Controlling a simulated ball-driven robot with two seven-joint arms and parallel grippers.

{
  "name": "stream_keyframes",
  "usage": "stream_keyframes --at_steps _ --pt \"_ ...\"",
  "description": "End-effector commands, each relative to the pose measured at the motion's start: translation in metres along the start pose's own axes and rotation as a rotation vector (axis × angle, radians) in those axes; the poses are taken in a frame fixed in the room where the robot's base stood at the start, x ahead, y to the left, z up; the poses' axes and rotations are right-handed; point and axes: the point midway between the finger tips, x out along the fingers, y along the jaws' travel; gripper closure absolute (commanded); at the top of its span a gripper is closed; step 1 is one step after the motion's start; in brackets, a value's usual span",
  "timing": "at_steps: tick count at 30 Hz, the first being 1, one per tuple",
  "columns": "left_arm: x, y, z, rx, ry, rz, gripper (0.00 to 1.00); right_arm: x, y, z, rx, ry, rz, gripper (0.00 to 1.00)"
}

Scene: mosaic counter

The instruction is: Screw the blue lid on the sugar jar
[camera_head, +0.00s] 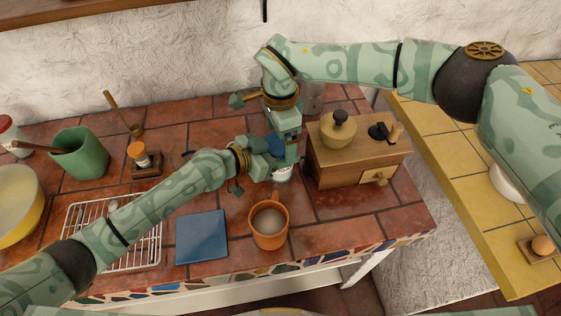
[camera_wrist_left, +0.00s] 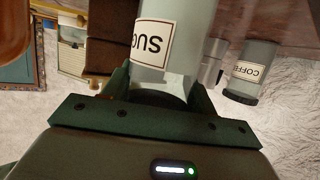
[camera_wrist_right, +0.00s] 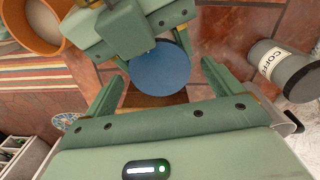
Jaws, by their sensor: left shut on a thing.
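The sugar jar (camera_wrist_left: 172,35) is pale with a white label reading "SUG" in the left wrist view, upside down there. My left gripper (camera_head: 264,165) is shut on it, and only its pale lower part (camera_head: 282,174) shows in the head view. The blue lid (camera_wrist_right: 160,69) lies at the jar's top, and part of it shows in the head view (camera_head: 277,145). I cannot tell whether it is seated on the thread. My right gripper (camera_wrist_right: 163,82) is open above the lid, fingers on either side with a gap to the rim.
The wooden grinder box (camera_head: 336,174) stands close to the right of the grippers. An orange mug (camera_head: 269,238) and a blue tile (camera_head: 202,237) are in front. A wire rack (camera_head: 152,252) and green pot (camera_head: 84,155) are left. A coffee jar (camera_wrist_right: 278,68) stands behind.

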Motion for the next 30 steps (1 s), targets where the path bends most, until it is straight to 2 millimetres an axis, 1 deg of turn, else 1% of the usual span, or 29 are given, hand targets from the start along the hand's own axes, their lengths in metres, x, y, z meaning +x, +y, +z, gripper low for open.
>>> stream_keyframes --at_steps 8,11,18,20,27,28,30 --pt "0.0 0.0 0.001 0.0 -0.001 0.0 1.0 -0.001 0.0 0.0 -0.001 0.0 0.0 0.09" --pt "0.0 0.0 0.0 0.0 -0.001 0.0 1.0 -0.007 0.0 0.0 -0.001 0.0 -0.001 0.09" --pt "0.0 0.0 0.0 0.0 -0.001 0.0 1.0 -0.038 -0.001 -0.001 -0.001 0.001 -0.002 0.09" --pt "0.0 0.0 0.0 0.0 -0.001 0.0 1.0 -0.043 0.0 0.0 -0.001 0.001 -0.001 0.09" --pt "0.0 0.0 0.0 0.0 -0.001 0.0 1.0 -0.045 0.0 0.0 -0.001 0.0 0.001 0.09" --pt "0.0 0.0 0.0 0.0 -0.001 0.0 1.0 -0.045 0.0 0.0 -0.001 0.0 0.001 0.12" --pt "0.0 0.0 0.0 0.0 -0.001 0.0 1.0 -0.048 0.0 0.001 -0.02 -0.002 0.001 0.12"
